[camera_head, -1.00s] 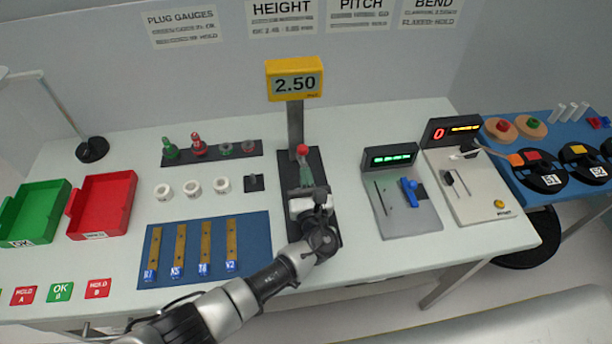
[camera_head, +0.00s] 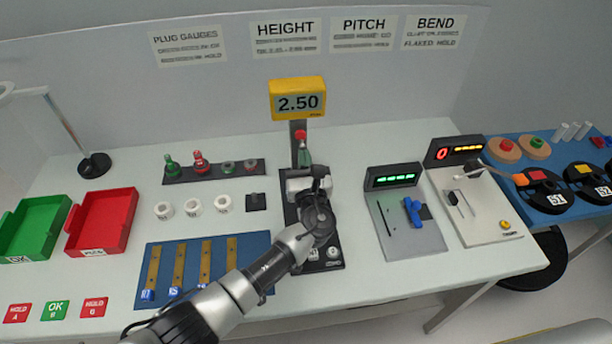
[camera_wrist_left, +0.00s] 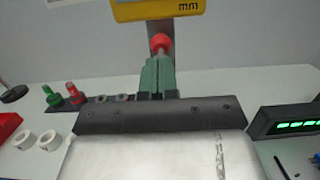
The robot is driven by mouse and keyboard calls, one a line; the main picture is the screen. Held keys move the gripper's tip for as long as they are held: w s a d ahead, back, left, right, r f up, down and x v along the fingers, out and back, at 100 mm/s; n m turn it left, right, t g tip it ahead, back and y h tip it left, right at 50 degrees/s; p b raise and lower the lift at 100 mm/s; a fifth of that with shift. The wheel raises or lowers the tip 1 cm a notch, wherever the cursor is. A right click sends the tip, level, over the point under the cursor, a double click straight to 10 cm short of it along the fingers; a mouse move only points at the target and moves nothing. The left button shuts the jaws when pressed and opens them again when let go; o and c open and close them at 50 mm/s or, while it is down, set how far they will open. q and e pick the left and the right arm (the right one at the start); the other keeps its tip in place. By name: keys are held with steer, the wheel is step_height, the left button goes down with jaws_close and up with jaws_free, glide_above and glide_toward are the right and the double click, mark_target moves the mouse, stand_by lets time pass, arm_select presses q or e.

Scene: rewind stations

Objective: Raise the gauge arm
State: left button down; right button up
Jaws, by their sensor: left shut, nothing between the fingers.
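The height gauge has a yellow display (camera_head: 298,99) reading 2.50, a grey post (camera_head: 297,128) and a black base (camera_head: 289,215). A red knob (camera_head: 300,135) shows in front of the post, below the display; I take it to be the gauge arm's knob. It also shows in the left wrist view (camera_wrist_left: 160,42). My left gripper (camera_head: 302,148) is shut and empty, its greenish fingers together, with the tips right under the knob. They look touching in the left wrist view (camera_wrist_left: 157,60). The gripper hides the rest of the gauge arm. My right gripper is out of view.
Plug gauges stand on a dark strip (camera_head: 257,174) to the left, with white rings (camera_head: 193,206) before them. A blue mat (camera_head: 258,289) holds several brass strips. The pitch gauge (camera_head: 393,176) stands to the right. Red (camera_head: 127,222) and green trays are far left.

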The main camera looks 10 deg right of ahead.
arm_select(q)
steer(key=shift+w+r, duration=0.25)
steer(key=shift+w, duration=0.35)
steer(key=shift+w+r, duration=0.15)
steer(key=shift+r, duration=0.45)
steer(key=s+f+b, duration=0.2)
steer(key=s, duration=0.9)
steer(key=shift+f, duration=0.4)
